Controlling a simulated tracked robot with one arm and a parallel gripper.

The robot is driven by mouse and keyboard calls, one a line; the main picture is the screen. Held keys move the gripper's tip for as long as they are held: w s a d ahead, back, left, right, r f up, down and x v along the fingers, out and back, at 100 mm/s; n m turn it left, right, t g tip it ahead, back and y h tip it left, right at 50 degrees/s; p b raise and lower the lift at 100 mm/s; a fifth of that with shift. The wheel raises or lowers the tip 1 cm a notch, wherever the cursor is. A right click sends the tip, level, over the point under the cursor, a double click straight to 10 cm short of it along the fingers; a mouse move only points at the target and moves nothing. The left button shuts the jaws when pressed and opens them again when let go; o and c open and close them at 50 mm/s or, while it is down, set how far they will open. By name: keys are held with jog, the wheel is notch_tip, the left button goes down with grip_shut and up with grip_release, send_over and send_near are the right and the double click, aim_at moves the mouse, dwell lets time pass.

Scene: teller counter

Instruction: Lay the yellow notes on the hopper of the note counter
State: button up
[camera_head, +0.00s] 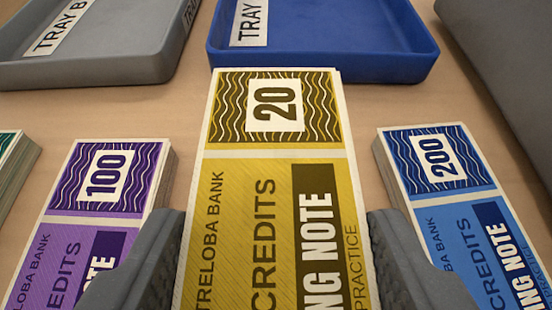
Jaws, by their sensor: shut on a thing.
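The yellow notes (275,165) are a bundle marked 20, upright in the middle of the view with their far end towards the trays. My gripper (277,235) has one dark finger on each side of the bundle and is shut on it. The lower end of the bundle runs out of the frame. The hopper of the note counter cannot be made out in this view.
Purple notes marked 100 (105,175) lie to the left and blue notes marked 200 (437,160) to the right, both close to my fingers. A grey tray (120,68) and a blue tray (330,68) stand beyond. A grey body (510,60) fills the upper right. Green-edged notes (12,160) show at far left.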

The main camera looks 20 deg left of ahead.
aim_at(277, 275)
jog(key=shift+w+a+f, duration=0.1)
jog(key=shift+w+a, duration=0.05)
jog(key=shift+w, duration=0.35)
jog(key=shift+w+a+f, duration=0.1)
jog(key=shift+w, duration=0.35)
notch_tip(277, 275, down, 4)
jog(key=shift+r+b, duration=0.25)
jog(key=shift+b, duration=0.65)
jog(key=shift+r, duration=0.1)
jog(key=o, duration=1)
jog(key=shift+s+d+r, duration=0.1)
jog(key=shift+s+r, duration=0.15)
jog(key=shift+s, duration=0.15)
jog(key=p+v, duration=0.2)
jog(key=v, duration=0.9)
jog(key=shift+p, duration=0.35)
